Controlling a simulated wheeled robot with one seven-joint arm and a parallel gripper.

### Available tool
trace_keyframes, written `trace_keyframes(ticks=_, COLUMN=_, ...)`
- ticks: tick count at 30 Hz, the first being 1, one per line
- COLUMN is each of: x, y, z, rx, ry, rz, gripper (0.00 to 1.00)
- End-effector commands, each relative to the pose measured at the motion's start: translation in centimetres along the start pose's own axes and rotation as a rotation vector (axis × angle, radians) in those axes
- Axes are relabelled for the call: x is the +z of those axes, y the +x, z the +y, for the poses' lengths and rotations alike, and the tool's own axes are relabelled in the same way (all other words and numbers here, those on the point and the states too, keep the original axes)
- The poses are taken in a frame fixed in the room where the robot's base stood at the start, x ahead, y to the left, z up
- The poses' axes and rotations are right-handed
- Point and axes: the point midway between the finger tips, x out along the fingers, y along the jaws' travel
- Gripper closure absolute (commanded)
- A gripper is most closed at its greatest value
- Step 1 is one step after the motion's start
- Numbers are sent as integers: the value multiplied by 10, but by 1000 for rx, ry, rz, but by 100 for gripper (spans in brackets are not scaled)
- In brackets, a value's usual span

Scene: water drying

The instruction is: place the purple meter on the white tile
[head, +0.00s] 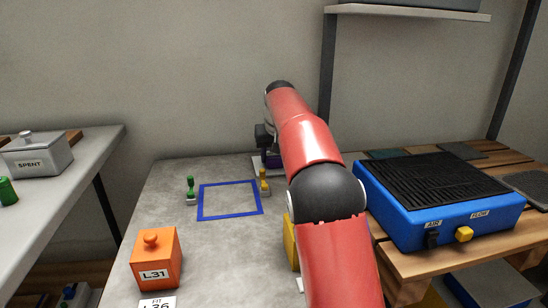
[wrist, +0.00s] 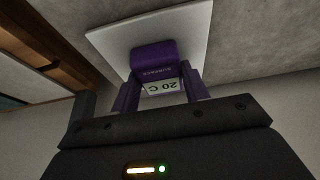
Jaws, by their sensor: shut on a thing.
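The purple meter (wrist: 153,56) is between the fingers of my gripper (wrist: 160,92) in the wrist view, with a "20 C" display and "SURFACE" lettering. My gripper is shut on it. The white tile (wrist: 112,42) lies beyond the meter in the wrist view, and the meter overlaps it there. I cannot tell whether they touch. In the head view my gripper (head: 264,140) is at the back of the grey bench, partly hidden by my arm. A sliver of the white tile (head: 257,164) and some purple show below it.
A blue square outline (head: 201,202) marks the bench, with a green-handled item (head: 191,189) and a yellow-handled item (head: 264,184) beside it. An orange L31 block (head: 156,262) stands in front. A blue airflow unit (head: 447,222) is at right. My arm partly hides a yellow object (head: 290,240).

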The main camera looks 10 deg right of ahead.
Motion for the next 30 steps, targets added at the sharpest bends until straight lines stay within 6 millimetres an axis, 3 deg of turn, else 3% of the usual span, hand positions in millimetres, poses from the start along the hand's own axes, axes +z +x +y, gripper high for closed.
trace_keyframes(ticks=8, x=0, y=2, z=0, rx=0, ry=0, rz=1, gripper=83)
trace_keyframes(ticks=9, x=0, y=1, z=0, rx=0, ry=0, rz=1, gripper=51)
trace_keyframes(ticks=13, x=0, y=1, z=0, rx=0, ry=0, rz=1, gripper=34)
trace_keyframes(ticks=23, x=-1, y=-2, z=0, rx=0, ry=0, rz=1, gripper=33)
trace_keyframes(ticks=30, x=-3, y=-40, z=0, rx=-1, ry=0, rz=6, gripper=33)
